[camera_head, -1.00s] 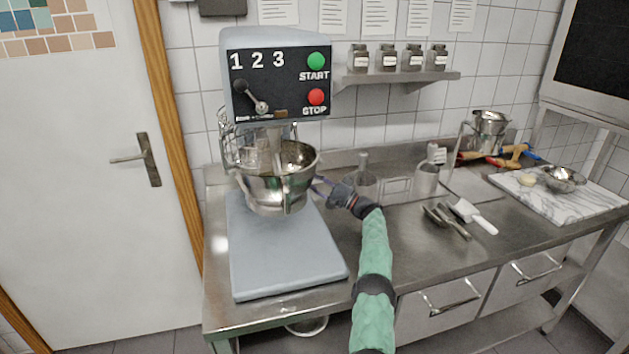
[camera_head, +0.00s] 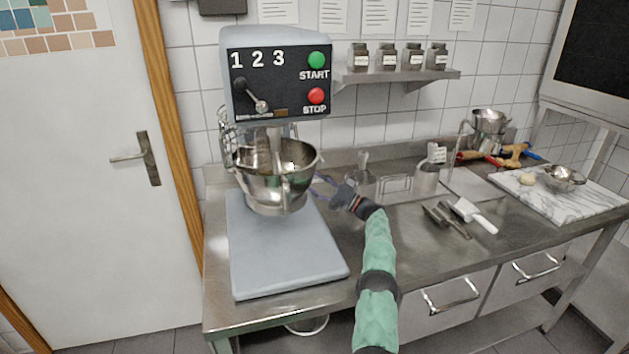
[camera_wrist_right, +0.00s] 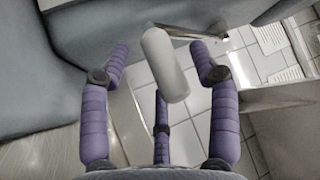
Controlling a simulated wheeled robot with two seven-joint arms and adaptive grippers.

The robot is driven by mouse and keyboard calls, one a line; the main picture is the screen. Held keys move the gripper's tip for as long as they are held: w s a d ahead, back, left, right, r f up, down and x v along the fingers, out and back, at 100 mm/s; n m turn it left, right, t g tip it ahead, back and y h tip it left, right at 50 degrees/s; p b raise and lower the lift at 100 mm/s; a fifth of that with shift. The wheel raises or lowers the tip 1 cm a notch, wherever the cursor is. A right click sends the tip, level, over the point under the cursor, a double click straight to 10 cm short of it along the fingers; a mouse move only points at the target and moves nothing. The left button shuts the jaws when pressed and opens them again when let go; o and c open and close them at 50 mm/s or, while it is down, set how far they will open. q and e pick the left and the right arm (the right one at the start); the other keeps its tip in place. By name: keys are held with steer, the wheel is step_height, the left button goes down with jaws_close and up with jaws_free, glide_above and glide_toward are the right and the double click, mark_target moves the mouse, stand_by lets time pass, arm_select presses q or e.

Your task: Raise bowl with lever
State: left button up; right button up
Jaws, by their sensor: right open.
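The steel bowl (camera_head: 262,182) sits in the mixer (camera_head: 236,70) under its head, above the grey base. My right gripper (camera_head: 321,184) is beside the mixer, just right of the bowl. In the right wrist view, my gripper (camera_wrist_right: 160,75) has its purple fingers spread. A pale grey cylindrical grip (camera_wrist_right: 165,65), apparently the lever's, lies between them, with a metal rod (camera_wrist_right: 190,33) behind it. I cannot tell whether any finger touches the grip. The lever is too small to make out in the head view. My left gripper is not in view.
The mixer's grey base (camera_head: 285,265) stands on the steel counter (camera_head: 420,255). A scoop (camera_head: 474,215) and a marble board (camera_head: 560,200) lie to the right. A shelf with jars (camera_head: 400,78) hangs above.

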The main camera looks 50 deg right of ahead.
steer(key=s+d, duration=0.3)
steer(key=s, duration=1)
steer(key=shift+d+f, duration=0.25)
steer(key=shift+f, duration=0.05)
